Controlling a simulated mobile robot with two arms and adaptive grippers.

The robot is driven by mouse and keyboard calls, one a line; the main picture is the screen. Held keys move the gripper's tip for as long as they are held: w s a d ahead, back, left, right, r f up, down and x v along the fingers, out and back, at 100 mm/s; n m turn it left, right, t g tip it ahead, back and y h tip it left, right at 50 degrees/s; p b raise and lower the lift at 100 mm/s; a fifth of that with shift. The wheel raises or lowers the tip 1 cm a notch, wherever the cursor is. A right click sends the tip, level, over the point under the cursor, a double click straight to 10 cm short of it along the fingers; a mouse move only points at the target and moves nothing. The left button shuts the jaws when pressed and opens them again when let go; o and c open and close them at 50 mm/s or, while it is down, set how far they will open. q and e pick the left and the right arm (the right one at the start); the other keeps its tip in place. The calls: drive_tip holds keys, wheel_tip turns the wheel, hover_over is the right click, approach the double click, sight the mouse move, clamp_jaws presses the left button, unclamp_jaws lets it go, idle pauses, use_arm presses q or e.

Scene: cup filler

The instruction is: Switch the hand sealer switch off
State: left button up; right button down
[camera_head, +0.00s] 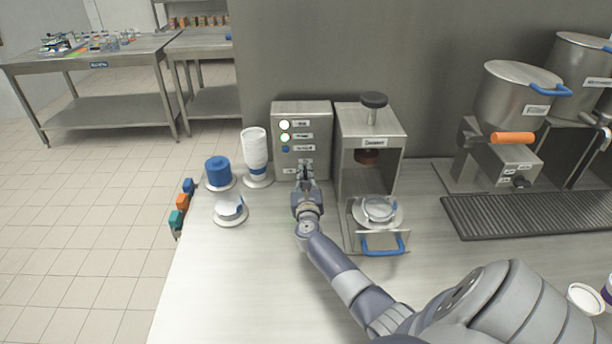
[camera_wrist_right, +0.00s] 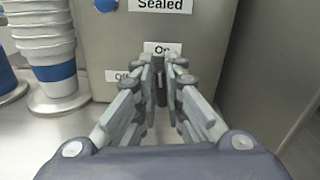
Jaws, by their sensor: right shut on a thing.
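The hand sealer's grey control box (camera_head: 318,150) stands at the back of the counter. It has two glowing pale-green lights and a blue one, and fills the upper wrist view (camera_wrist_right: 205,25). Its "Sealed", "On" and "Off" labels show there. My right gripper (camera_head: 305,172) is at the lower front of the box. In the right wrist view its fingers (camera_wrist_right: 165,75) are closed on the dark switch (camera_wrist_right: 161,92), just below "On" and right of "Off". The fingers hide much of the switch, so I cannot tell its exact position. My left gripper is not in view.
The sealer press (camera_head: 352,122) stands right of the box, its tray with a blue handle (camera_head: 382,247) pulled forward. Left of the box are stacked white cups (camera_head: 255,147), a blue stack (camera_head: 218,172) and a lid holder (camera_head: 230,208). The front left counter is clear.

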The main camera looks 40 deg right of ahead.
drive_tip(key=n, duration=0.3)
drive_tip(key=n+p, duration=0.1)
drive_tip(key=shift+w+a+f, duration=0.15)
drive_tip(key=shift+w+a, duration=0.05)
drive_tip(key=shift+a, duration=0.1)
drive_tip(key=n, duration=0.4)
drive_tip(key=shift+w+a+f, duration=0.15)
drive_tip(key=shift+f, duration=0.05)
drive_tip(key=n, duration=0.3)
drive_tip(key=n+p, duration=0.1)
drive_tip(key=shift+w+a+f+n, duration=0.1)
drive_tip(key=shift+a+f+n, duration=0.05)
drive_tip(key=shift+f+n, duration=0.15)
drive_tip(key=n, duration=0.4)
drive_tip(key=shift+f+p, duration=0.3)
drive_tip(key=shift+f, duration=0.05)
drive_tip(key=c, duration=1.7)
unclamp_jaws()
drive_tip(key=shift+a, duration=0.1)
drive_tip(key=v, duration=1.2)
